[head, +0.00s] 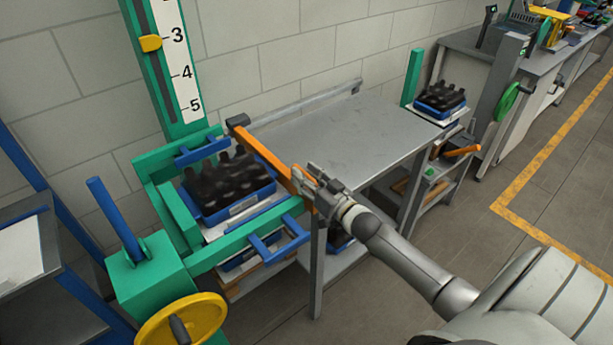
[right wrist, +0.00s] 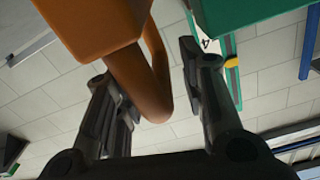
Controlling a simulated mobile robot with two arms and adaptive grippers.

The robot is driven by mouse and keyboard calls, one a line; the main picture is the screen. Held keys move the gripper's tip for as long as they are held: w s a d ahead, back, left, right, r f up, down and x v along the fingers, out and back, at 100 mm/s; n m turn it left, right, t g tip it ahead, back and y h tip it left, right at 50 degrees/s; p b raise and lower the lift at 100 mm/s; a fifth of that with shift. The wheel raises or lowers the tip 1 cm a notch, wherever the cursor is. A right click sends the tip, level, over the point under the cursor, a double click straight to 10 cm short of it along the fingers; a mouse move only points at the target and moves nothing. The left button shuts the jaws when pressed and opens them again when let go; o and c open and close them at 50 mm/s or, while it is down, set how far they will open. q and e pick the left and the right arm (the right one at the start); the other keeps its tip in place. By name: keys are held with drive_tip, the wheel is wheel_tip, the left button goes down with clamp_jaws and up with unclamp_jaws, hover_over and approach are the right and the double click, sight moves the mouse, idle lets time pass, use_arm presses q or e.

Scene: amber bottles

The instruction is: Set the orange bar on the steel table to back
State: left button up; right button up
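The orange bar (head: 264,152) runs along the left side of the steel table (head: 345,132), from a dark grey end piece (head: 238,121) at the back to my right gripper (head: 312,184) at its near end. In the right wrist view the bar (right wrist: 95,25) has a bent orange handle (right wrist: 158,75) that hangs between the spread fingers of my right gripper (right wrist: 155,75). The handle is closer to the left finger, and a gap shows before the right finger. Whether it touches the left finger I cannot tell. My left gripper is not in view.
A green frame (head: 160,190) with a blue tray (head: 238,207) of dark items stands left of the table. A yellow wheel (head: 180,318) is at the lower left. Another loaded tray (head: 440,110) stands at the table's right end. The middle of the tabletop is clear.

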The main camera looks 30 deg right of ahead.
clamp_jaws()
idle(0.3)
